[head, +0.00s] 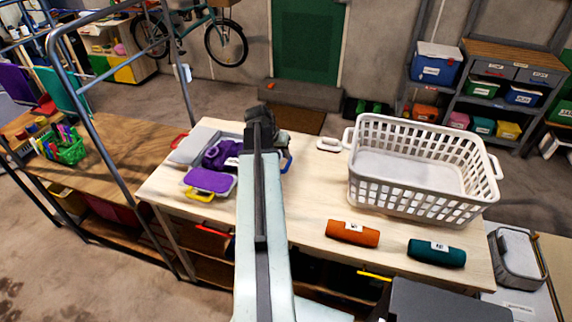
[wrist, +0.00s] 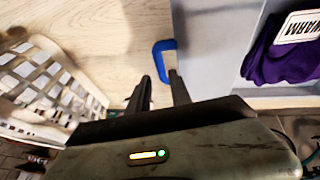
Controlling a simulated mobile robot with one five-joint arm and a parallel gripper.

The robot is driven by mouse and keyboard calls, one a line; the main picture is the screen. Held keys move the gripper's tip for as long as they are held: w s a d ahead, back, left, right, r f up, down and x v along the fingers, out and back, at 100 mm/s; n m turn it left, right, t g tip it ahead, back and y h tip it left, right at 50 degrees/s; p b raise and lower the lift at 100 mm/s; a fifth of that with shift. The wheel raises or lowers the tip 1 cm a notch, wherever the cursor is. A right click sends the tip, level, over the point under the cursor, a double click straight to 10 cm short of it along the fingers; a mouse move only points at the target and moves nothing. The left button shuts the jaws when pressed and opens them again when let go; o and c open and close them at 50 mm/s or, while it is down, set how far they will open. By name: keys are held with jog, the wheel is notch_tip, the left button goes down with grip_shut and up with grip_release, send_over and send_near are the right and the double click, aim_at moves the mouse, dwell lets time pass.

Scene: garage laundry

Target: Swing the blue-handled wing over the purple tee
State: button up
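The purple tee (head: 221,152) lies bunched on the grey folding board, partly hidden by my arm in the head view. The wrist view shows the tee (wrist: 280,58) with a white "WARM" label. The blue handle (head: 288,162) shows just right of my arm; in the wrist view the blue handle (wrist: 159,62) sticks out from the edge of the flat grey wing (wrist: 212,45). My gripper (wrist: 161,76) is open, its two fingers apart, with the handle's near end at or between the fingertips. I cannot tell whether they touch it.
A purple-topped panel with a yellow handle (head: 207,181) lies at the board's near side. A white basket (head: 420,190), orange roll (head: 352,232) and teal roll (head: 437,252) stand to the right. Bare tabletop (head: 315,195) lies between board and basket.

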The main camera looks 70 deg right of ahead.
aim_at(288, 163)
jog(key=b+x, duration=0.4)
jog(key=x, duration=0.2)
jog(key=shift+w+f, duration=0.1)
jog(key=shift+f, duration=0.05)
grip_shut()
dwell(1.1)
